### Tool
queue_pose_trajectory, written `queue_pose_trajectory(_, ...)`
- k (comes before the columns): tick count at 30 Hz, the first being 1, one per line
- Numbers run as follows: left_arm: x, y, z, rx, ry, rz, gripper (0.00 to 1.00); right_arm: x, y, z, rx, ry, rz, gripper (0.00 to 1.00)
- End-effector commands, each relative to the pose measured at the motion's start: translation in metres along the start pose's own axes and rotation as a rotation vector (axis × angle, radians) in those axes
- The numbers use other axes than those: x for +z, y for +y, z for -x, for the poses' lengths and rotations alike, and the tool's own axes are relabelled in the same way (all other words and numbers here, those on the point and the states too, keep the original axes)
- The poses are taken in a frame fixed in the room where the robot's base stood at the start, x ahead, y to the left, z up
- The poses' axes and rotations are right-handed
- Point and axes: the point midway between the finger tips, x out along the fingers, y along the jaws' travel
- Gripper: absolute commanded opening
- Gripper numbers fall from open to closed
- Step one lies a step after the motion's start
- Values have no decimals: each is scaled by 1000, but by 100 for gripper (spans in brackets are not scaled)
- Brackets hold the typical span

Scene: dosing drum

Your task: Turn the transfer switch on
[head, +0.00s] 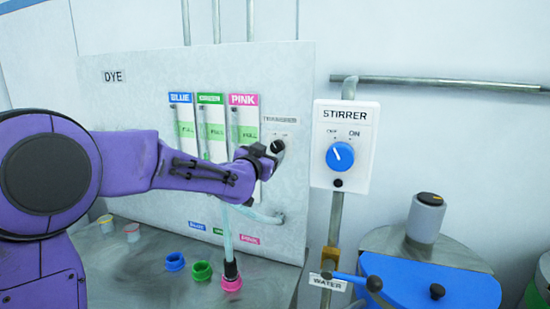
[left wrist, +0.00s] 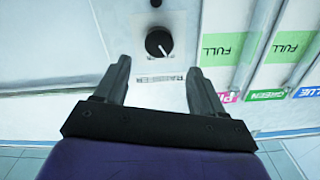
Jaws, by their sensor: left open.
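The transfer switch is a black round knob (head: 278,146) on a small plate at the right of the white DYE panel, under a small label too blurred to read surely. In the left wrist view, which is upside down, the knob (left wrist: 158,43) shows a white pointer line slanting to the lower right. My left gripper (head: 264,156) is at the panel close beside the knob and partly covers its plate. In the left wrist view its two fingers (left wrist: 159,68) are apart and empty, with the knob just beyond the gap between the tips. My right gripper is not in view.
A STIRRER box (head: 345,147) with a blue knob (head: 340,156) stands right of the panel. BLUE, GREEN and PINK gauges (head: 245,130) are left of the switch. A hose (head: 228,240) runs to the pink port (head: 231,284) below. A blue-lidded drum (head: 430,275) is at lower right.

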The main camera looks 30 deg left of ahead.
Motion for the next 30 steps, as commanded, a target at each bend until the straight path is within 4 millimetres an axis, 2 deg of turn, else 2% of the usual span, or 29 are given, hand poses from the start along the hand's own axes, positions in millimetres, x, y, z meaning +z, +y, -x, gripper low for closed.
queue_pose_trajectory(1,12,2,-7,1,4,11,70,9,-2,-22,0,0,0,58)
queue_pose_trajectory(2,8,0,-12,3,2,9,70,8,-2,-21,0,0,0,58)
queue_pose_trajectory(3,0,-1,-23,4,-2,5,70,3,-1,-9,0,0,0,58)
queue_pose_trajectory(9,-2,-1,-53,3,-2,2,70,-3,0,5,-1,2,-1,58)
queue_pose_trajectory(19,1,0,-60,3,-1,2,70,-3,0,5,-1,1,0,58)
queue_pose_trajectory(20,1,0,-60,3,-1,2,66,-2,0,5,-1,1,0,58)
queue_pose_trajectory(24,1,0,-60,3,-1,2,21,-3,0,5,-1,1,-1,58)
queue_pose_trajectory(25,1,0,-60,3,-1,2,14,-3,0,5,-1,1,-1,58)
queue_pose_trajectory(30,1,0,-60,3,0,-1,14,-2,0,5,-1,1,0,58)
